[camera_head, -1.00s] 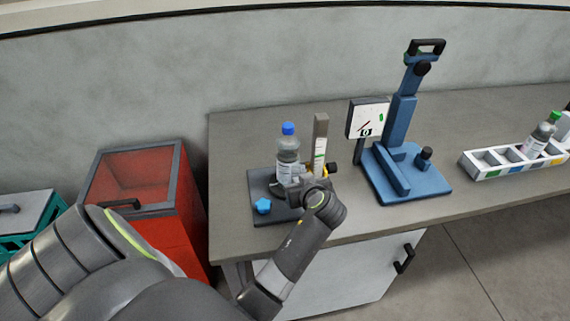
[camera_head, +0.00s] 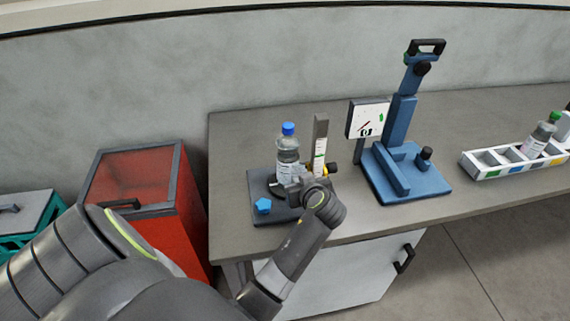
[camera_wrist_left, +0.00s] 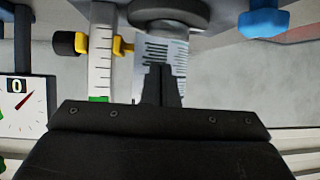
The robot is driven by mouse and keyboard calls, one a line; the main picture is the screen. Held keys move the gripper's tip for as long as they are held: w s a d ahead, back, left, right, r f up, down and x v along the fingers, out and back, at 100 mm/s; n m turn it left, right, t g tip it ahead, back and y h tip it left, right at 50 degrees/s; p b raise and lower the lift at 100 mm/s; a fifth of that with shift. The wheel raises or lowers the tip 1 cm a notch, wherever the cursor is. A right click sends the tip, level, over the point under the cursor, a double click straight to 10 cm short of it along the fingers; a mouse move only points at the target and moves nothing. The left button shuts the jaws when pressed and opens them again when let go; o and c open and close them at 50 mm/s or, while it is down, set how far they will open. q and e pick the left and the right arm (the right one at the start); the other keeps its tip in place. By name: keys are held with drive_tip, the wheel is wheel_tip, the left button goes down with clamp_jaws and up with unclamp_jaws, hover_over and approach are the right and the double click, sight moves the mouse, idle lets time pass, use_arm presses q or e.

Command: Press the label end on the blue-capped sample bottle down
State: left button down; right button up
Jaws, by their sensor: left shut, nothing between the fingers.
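The blue-capped sample bottle (camera_head: 288,150) stands upright on the dark base of a small stand (camera_head: 262,188). Its white label shows in the head view and, with dark printed lines, in the left wrist view (camera_wrist_left: 178,50). Whether the label end is flat or lifted I cannot tell. My left gripper (camera_head: 296,187) is at the front of the bottle, low on its body. In the left wrist view its fingers (camera_wrist_left: 161,72) are together and empty, right in front of the label. Whether they touch it is unclear. My right gripper is not in view.
A scale post (camera_head: 320,140) with a yellow pointer stands right beside the bottle. A blue knob (camera_head: 264,206) is on the stand's front left. A dial panel (camera_head: 366,118) and blue press (camera_head: 405,165) stand to the right, then a white rack (camera_head: 490,166) holding a green-capped bottle (camera_head: 543,132).

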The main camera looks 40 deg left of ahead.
use_arm(q)
drive_tip(key=shift+w+a, duration=0.4)
drive_tip(key=shift+a, duration=0.15)
idle(1.9)
drive_tip(key=shift+w+d+b, duration=0.3)
drive_tip(key=shift+w, duration=0.25)
idle(0.7)
drive_tip(key=shift+s+d, duration=0.9)
drive_tip(key=shift+d, duration=0.35)
drive_tip(key=shift+s+d, duration=0.9)
drive_tip(key=shift+d, duration=0.3)
